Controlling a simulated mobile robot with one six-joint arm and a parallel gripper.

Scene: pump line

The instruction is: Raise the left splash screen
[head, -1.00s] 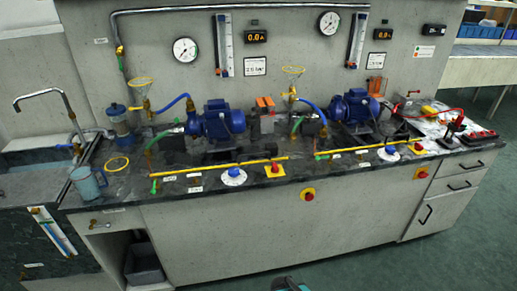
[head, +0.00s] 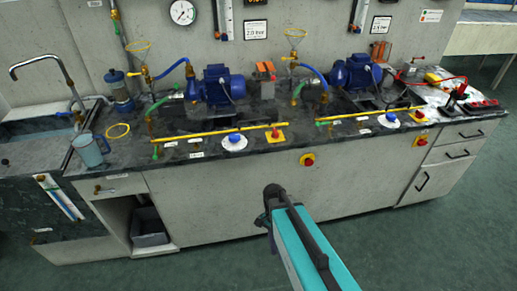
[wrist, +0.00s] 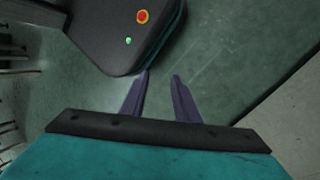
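A long yellow bar (head: 215,133) lies low along the front of the bench, before the left blue pump motor (head: 216,85). It looks like the edge of the left splash screen, lying down; I cannot make out a clear panel. A similar yellow bar (head: 370,115) lies before the right pump motor (head: 356,72). My gripper (wrist: 161,75) shows in the wrist view with its two purple fingers apart and nothing between them, above the green floor. In the head view my teal arm reaches up in front of the bench; the fingers are mostly hidden there.
A blue knob (head: 234,138) and a red knob (head: 275,134) sit at the bench's front edge, near the left bar. A jug (head: 90,150) stands by the sink at left. A red button (head: 308,159) is on the front panel. The floor before the bench is clear.

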